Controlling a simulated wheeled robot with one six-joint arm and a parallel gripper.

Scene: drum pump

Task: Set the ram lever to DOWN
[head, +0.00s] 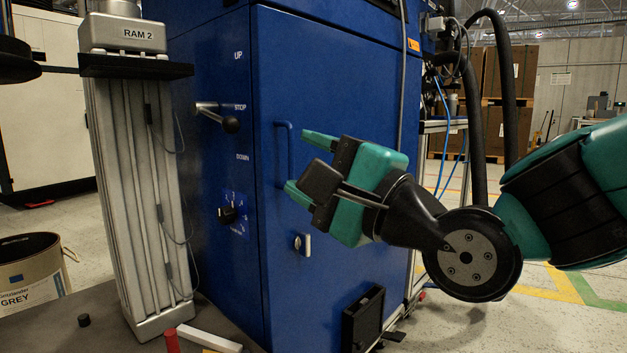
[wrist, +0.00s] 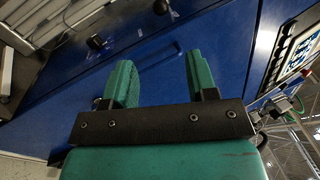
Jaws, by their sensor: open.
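The ram lever (head: 217,117) is a metal shaft with a black ball knob on the left face of the blue cabinet (head: 330,80). It sticks out beside the STOP label, its knob slightly below that word, with UP above and DOWN below. In the wrist view its black knob (wrist: 161,6) shows at the top edge. My gripper (head: 306,166), with green fingers, is open and empty in front of the cabinet door, to the right of the lever and apart from it. In the wrist view my gripper (wrist: 159,62) has the door handle showing between its fingers.
A door handle (head: 284,155) and a lock (head: 302,244) project from the cabinet door. A black rotary knob (head: 228,215) sits below the lever. The RAM 2 column (head: 135,200) stands left of the lever. A grey drum (head: 32,275) is at lower left.

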